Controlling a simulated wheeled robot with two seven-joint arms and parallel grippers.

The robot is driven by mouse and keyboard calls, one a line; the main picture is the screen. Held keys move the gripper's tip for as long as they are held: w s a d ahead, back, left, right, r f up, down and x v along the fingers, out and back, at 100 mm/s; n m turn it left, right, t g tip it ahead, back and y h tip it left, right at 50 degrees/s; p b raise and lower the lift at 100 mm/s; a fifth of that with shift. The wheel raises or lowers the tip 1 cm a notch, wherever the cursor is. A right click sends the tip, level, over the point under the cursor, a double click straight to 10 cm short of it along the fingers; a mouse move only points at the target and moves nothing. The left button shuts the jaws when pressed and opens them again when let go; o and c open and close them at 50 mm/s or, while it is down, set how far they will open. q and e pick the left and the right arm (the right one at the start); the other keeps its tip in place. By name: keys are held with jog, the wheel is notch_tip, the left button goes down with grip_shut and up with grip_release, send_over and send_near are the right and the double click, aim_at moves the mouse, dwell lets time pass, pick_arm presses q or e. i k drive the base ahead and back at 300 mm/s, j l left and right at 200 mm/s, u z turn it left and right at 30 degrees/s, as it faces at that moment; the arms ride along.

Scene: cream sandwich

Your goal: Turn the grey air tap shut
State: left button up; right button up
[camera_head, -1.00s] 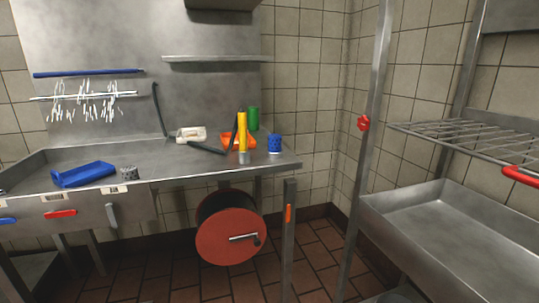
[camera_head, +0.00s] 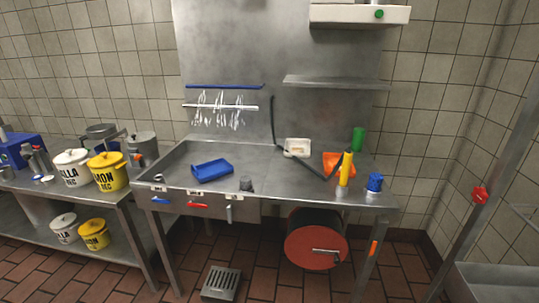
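A grey tap lever (camera_head: 229,214) sits on the front panel of the steel sink table (camera_head: 300,193), to the right of a blue lever (camera_head: 160,200) and a red lever (camera_head: 197,206). The grey lever hangs down vertically, while the blue and red levers lie roughly level. Small white labels sit above the levers, too small to read. Neither of my grippers is in view.
A blue tray (camera_head: 212,169), a yellow cylinder (camera_head: 345,168) and a blue cup (camera_head: 375,182) stand on the sink table. A red hose reel (camera_head: 316,240) is beneath it. A side table with buckets (camera_head: 108,172) stands left. The floor in front has a drain grate (camera_head: 221,283).

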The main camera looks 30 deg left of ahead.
aim_at(228, 208)
jog(key=k+j+u, duration=0.1)
jog(key=u, duration=1.05)
jog(key=i+j, duration=0.05)
